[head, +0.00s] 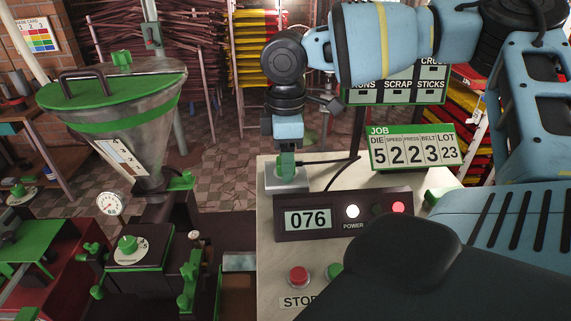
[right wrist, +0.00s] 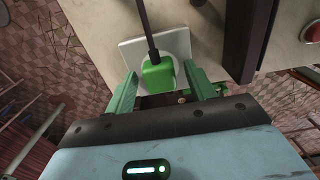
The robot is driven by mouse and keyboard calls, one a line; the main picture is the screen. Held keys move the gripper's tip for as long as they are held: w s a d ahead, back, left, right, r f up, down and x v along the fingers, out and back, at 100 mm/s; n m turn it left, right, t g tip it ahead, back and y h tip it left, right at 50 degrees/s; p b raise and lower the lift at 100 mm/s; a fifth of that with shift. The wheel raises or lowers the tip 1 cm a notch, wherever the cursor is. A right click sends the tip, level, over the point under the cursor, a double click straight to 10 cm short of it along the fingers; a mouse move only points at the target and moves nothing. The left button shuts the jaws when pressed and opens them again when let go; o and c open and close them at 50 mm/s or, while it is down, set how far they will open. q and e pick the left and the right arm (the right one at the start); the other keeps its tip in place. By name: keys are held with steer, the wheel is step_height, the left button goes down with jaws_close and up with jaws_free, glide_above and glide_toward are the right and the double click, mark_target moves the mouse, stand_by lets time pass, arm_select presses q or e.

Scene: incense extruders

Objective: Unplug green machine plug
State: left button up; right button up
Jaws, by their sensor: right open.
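The green plug (right wrist: 158,75) sits in a pale square socket plate (right wrist: 130,50) in the right wrist view, with a dark cord running up from it. My right gripper (right wrist: 160,88) is open, with one green finger on each side of the plug. A gap shows between the plug and the right finger; contact at the left finger is hard to tell. In the head view the right gripper (head: 286,166) points down over the socket plate (head: 280,186) at the counter's left edge. There the fingers largely hide the plug. My left gripper is not in view.
The counter holds a display box (head: 340,214) reading 076 with a lit power lamp, a red stop button (head: 299,276) and a JOB sign (head: 412,147). The cord runs right, behind the box. A green-lidded hopper machine (head: 120,100) stands left. Tiled floor lies between.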

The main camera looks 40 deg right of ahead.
stand_by(0.6)
jaws_close()
steer(key=shift+r, duration=0.15)
